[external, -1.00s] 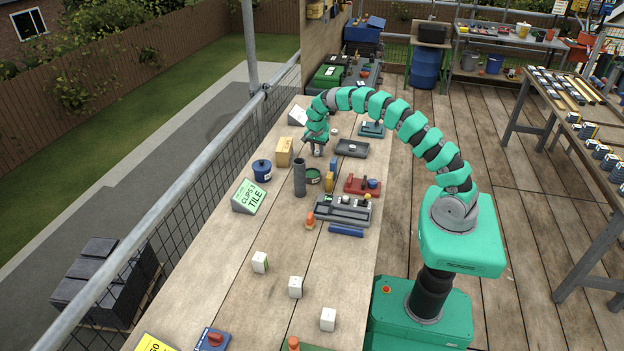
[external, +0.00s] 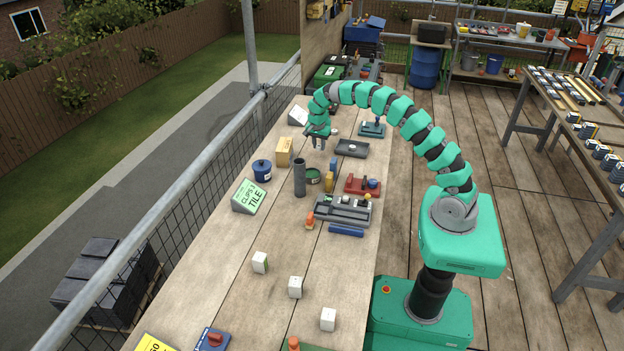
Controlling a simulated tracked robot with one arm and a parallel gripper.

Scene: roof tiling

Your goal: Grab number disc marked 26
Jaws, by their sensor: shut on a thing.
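My gripper (external: 318,145) is over the far part of the long wooden bench, pointing down. It is shut on a small disc, mostly hidden by the fingers at this distance. No number 26 can be read on it. A small pale round thing (external: 334,132) sits on the bench just right of and behind my gripper, its marking too small to read.
A dark tray (external: 352,148) lies right of my gripper, and a teal fixture (external: 372,129) stands behind it. A tan box (external: 284,151) and a blue pot (external: 262,170) are on the left. A grey upright tube (external: 299,178) stands nearer. White blocks (external: 295,287) lie on the near bench.

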